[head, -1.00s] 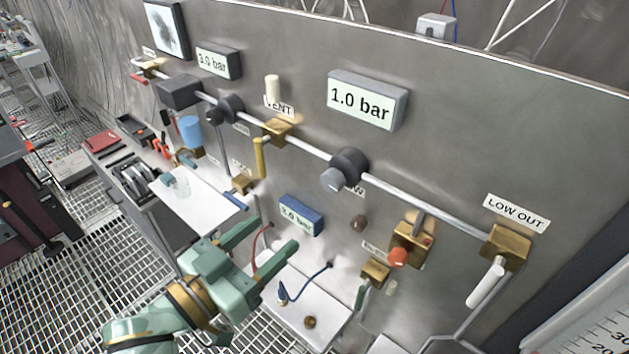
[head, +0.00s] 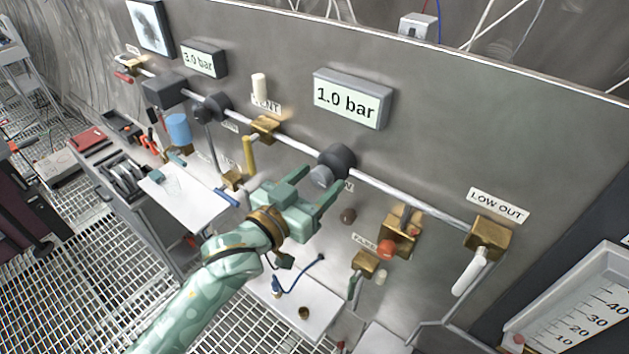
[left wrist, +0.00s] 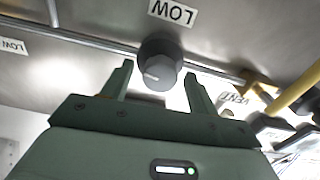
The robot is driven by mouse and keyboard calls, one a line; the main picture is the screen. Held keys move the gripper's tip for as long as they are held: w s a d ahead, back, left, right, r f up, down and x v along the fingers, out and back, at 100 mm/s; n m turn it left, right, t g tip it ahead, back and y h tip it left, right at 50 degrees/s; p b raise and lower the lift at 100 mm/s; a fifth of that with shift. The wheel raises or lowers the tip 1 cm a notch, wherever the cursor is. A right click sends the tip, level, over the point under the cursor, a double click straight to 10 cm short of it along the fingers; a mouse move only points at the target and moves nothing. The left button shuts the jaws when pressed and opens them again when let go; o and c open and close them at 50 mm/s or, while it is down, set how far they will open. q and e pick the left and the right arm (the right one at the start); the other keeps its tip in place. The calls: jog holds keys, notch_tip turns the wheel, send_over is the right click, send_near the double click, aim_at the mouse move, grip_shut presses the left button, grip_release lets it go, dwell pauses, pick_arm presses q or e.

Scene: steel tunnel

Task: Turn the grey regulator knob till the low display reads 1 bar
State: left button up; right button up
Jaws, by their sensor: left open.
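The grey regulator knob (head: 321,176) sits on the front of a dark round regulator body (head: 338,160) on the pipe. The display (head: 347,98) above it reads 1.0 bar. My left gripper (head: 318,190) is open, with its fingers just short of the knob in the head view. In the left wrist view the knob (left wrist: 154,75) lies between and slightly beyond the two fingertips (left wrist: 160,80), with no clear contact. A LOW label (left wrist: 172,12) shows beside the regulator there. My right gripper is not in view.
A second display (head: 199,59) reads 3.0 bar. A brass vent valve with a yellow handle (head: 249,155) is left of the knob. A red knob (head: 387,248) and the LOW OUT valve's white handle (head: 469,273) are at right.

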pick_arm(q)
jog(key=c, duration=1)
jog(key=shift+r+m+p, duration=0.15)
jog(key=shift+m+p, duration=0.45)
jog(key=shift+p, duration=0.2)
jog(key=o, duration=1)
